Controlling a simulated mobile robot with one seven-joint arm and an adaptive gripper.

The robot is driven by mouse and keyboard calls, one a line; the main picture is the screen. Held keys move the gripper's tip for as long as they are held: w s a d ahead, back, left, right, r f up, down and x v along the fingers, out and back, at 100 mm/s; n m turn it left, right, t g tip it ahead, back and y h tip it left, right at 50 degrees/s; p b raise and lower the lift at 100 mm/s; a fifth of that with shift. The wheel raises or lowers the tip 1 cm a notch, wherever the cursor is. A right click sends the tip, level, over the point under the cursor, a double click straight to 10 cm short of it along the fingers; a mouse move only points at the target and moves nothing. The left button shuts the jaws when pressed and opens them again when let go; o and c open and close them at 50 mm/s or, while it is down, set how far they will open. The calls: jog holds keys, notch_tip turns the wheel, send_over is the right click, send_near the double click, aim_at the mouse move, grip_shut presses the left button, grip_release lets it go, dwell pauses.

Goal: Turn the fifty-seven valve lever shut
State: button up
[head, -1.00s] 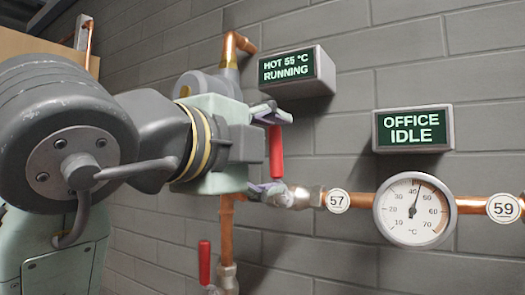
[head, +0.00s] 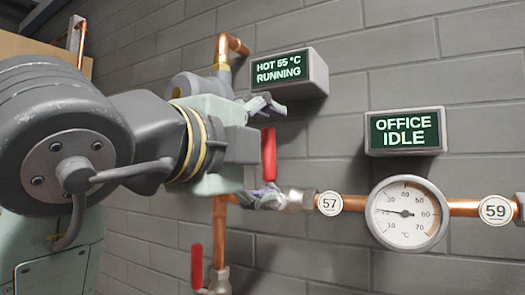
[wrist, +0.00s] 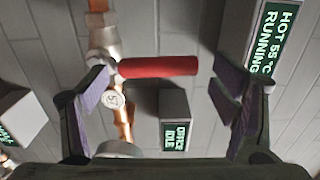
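The fifty-seven valve has a red lever handle (head: 268,153) that stands upright in the head view, crosswise to its horizontal copper pipe. The valve body (head: 295,200) sits just left of the round 57 tag (head: 329,203). In the wrist view the red handle (wrist: 158,67) lies sideways, across the line of the pipe. My gripper (head: 260,150) is open around the lever, one finger above its end and one near the valve. In the wrist view the fingers (wrist: 168,95) are wide apart, and the handle appears clear of the right one. Contact at the left finger is unclear.
A gauge (head: 409,213) points near 20 °C. The office display (head: 405,130) reads IDLE. The hot display (head: 290,74) reads RUNNING and juts out close to my upper finger. A 59 tag (head: 495,211) is at right.

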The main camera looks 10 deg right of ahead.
jog(key=v, duration=1.2)
